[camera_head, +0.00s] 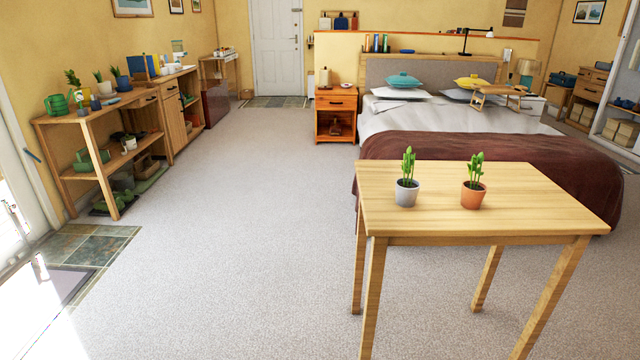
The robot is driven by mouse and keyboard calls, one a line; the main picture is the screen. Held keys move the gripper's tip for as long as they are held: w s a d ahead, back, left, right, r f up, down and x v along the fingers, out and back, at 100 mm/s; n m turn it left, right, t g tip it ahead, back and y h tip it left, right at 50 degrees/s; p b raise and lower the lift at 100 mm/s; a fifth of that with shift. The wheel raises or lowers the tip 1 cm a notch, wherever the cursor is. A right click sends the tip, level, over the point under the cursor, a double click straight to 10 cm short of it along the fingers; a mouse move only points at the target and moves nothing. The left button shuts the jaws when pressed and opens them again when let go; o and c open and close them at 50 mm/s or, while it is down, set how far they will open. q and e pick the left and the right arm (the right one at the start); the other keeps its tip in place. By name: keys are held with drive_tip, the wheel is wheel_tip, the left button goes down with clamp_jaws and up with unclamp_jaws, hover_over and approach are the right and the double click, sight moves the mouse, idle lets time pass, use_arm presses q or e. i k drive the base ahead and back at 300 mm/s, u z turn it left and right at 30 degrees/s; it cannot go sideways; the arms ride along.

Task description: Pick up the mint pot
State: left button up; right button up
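Two small potted plants stand upright on a light wooden table at the right. One is a grey pot (406,194) with a green leafy plant. The other, to its right, is a terracotta pot (472,197) with a similar green plant. More potted plants (103,86) stand on a wooden shelf unit at the left, small in view. I cannot tell which pot holds mint. Neither of my grippers is in view.
The table (540,205) has a bare top around the pots. A bed with a brown blanket (500,148) is close behind it. The shelf unit (92,118) stands along the left wall. Carpet (230,220) between shelf and table is clear.

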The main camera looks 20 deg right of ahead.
sight(407, 189)
drive_tip(key=u, duration=0.2)
drive_tip(key=i, duration=3.15)
drive_tip(key=z, duration=2.7)
